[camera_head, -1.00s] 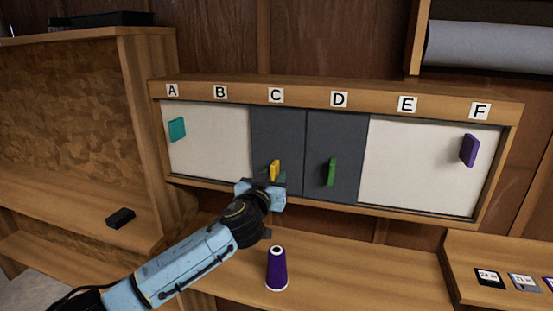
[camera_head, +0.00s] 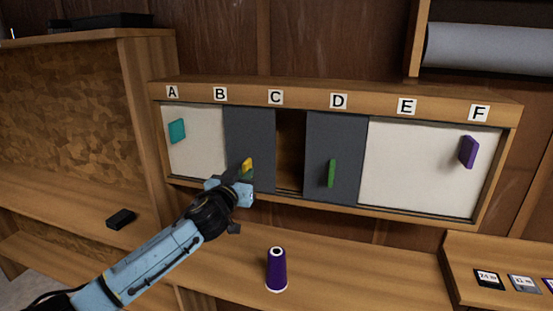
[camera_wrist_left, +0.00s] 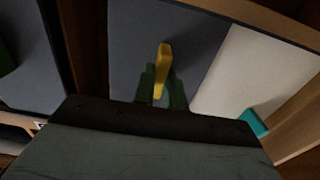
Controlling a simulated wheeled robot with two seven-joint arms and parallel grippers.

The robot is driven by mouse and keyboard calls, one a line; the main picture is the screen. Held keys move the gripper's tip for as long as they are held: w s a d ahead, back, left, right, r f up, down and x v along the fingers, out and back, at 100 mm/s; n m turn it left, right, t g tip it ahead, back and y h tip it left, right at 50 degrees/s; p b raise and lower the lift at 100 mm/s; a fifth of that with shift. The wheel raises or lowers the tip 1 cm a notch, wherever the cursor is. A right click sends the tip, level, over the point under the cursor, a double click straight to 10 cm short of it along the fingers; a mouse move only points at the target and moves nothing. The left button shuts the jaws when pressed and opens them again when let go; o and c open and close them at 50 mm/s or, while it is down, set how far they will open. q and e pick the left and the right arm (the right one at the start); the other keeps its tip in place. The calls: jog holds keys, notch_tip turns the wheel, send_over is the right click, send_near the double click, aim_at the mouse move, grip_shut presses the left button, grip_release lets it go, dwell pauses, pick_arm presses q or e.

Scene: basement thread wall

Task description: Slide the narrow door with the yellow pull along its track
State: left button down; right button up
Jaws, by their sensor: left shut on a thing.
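The narrow dark grey door (camera_head: 249,135) with the yellow pull (camera_head: 247,165) stands below label B and the left part of C. It overlaps the white door (camera_head: 194,138) on the left. My left gripper (camera_head: 243,175) is shut on the yellow pull, which shows between the two fingers in the left wrist view (camera_wrist_left: 163,66). A dark open gap (camera_head: 290,150) shows the cabinet's wooden inside below C. My right gripper is not in view.
A second grey door (camera_head: 336,150) with a green pull (camera_head: 331,173) is right of the gap. A wide white door (camera_head: 420,165) has a purple pull (camera_head: 468,151). A teal pull (camera_head: 177,130) is at far left. A purple spool (camera_head: 277,268) stands on the bench below.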

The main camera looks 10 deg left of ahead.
pick_arm(q)
jog(key=a, duration=0.7)
jog(key=shift+w+f, duration=0.1)
jog(key=c, duration=1.5)
grip_release()
jog(key=shift+s+a+p, duration=0.1)
jog(key=shift+s+p, duration=1.2)
jog(key=shift+s, duration=2.2)
